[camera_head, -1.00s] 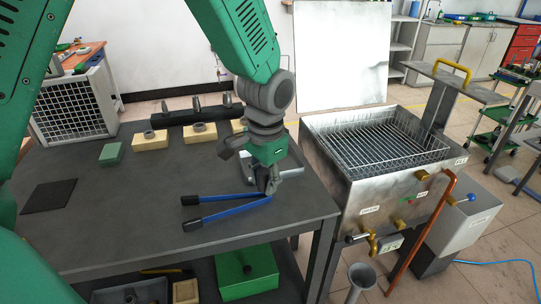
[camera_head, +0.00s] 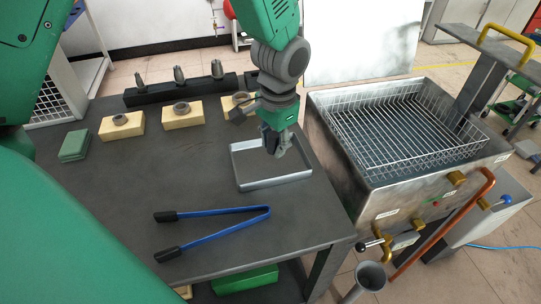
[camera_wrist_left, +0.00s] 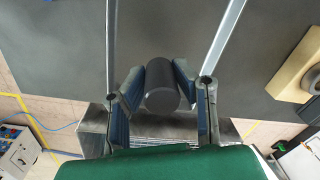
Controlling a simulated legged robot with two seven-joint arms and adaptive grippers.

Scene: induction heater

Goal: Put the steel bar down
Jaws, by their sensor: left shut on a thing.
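My left gripper (camera_head: 275,146) is above the shallow grey metal tray (camera_head: 274,184) on the dark workbench (camera_head: 130,195). In the left wrist view, the gripper's fingers (camera_wrist_left: 160,88) are shut on the steel bar (camera_wrist_left: 161,86), a dark cylinder seen end-on. The tray's two side rims (camera_wrist_left: 224,38) run on either side of it. In the head view the bar is mostly hidden by the fingers and hard to make out. I cannot tell whether it touches the tray floor. My right gripper is not in view.
Blue tongs with black grips (camera_head: 217,234) lie in front of the tray. Wooden blocks with metal rings (camera_head: 183,116) and a dark rack (camera_head: 180,90) stand behind. A green block (camera_head: 74,146) lies left. A metal tank with a wire basket (camera_head: 405,140) stands right of the bench.

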